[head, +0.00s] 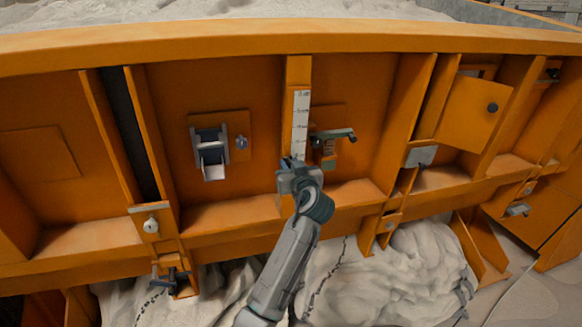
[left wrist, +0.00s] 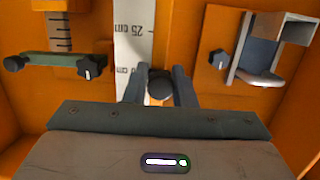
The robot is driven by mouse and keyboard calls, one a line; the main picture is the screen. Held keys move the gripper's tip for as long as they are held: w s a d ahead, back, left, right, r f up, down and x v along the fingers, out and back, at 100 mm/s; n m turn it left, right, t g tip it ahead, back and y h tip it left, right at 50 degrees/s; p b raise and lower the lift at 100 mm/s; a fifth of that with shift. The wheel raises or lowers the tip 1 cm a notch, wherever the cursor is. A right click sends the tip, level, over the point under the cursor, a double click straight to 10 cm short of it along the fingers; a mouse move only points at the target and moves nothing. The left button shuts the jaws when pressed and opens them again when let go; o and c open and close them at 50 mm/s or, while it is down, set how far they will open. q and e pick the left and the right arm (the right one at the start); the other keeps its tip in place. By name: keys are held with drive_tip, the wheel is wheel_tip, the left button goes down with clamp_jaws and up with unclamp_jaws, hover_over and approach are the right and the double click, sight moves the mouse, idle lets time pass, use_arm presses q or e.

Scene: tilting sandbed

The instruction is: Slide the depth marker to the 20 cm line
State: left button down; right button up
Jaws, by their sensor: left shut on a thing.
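A white scale strip (head: 300,120) with dark marks runs down a narrow orange post on the sandbed's side. In the left wrist view the scale (left wrist: 134,40) appears upside down, with a "25 cm" label legible near the fingers. My left gripper (head: 292,163) is at the lower part of the strip. In the left wrist view its fingers are shut on a dark round knob (left wrist: 160,85), which appears to be the depth marker's. The marker is hidden behind my gripper in the head view, and its exact reading cannot be told.
A dark green lever (head: 335,135) sits just right of the strip. A grey bracket with a pale flap (head: 212,155) is to the left. An orange ledge (head: 240,212) crosses below. A hinged orange door (head: 470,110) is farther right. Pale sand heaps (head: 400,275) lie below.

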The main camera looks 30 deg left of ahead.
use_arm(q)
drive_tip(key=c, duration=1.2)
unclamp_jaws()
drive_tip(key=shift+c, duration=0.2)
drive_tip(key=shift+s+d, duration=0.15)
drive_tip(key=b+v, duration=0.3)
drive_tip(key=v, duration=0.7)
drive_tip(key=shift+s+d+b, duration=0.15)
drive_tip(key=shift+b, duration=0.15)
